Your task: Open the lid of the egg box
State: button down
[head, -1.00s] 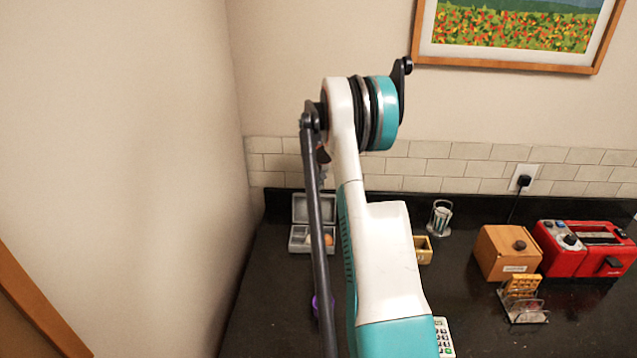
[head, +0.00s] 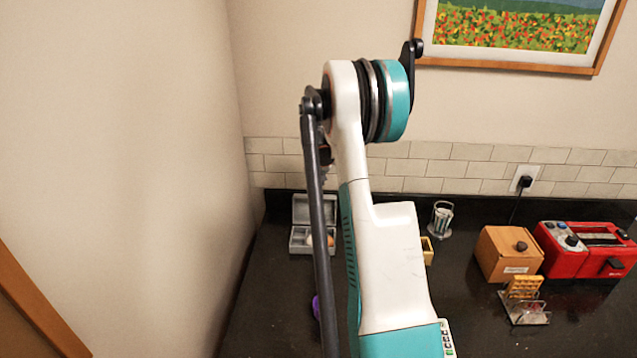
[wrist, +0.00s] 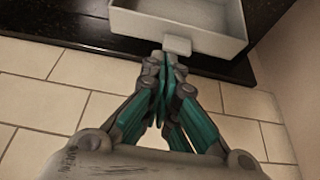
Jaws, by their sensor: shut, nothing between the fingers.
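The grey egg box (head: 299,240) stands on the black counter at the back left, near the wall corner. Its lid (head: 300,208) is raised and stands upright at the back, and a brownish egg shows partly inside the compartments. In the wrist view a grey, hollow part of the box (wrist: 185,38) with a small tab is at the top. My gripper (wrist: 162,62) is shut and empty, with its tips close to that tab; I cannot tell whether they touch.
A plain wall rises to the left of the box and a tiled wall (head: 430,168) behind it. A purple object (head: 316,306) is partly hidden by my arm.

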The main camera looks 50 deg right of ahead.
jog(key=shift+r, duration=0.7)
jog(key=p+v, duration=0.4)
jog(key=v, duration=0.5)
jog(key=shift+w+d+r, duration=0.25)
jog(key=shift+d+r, duration=0.1)
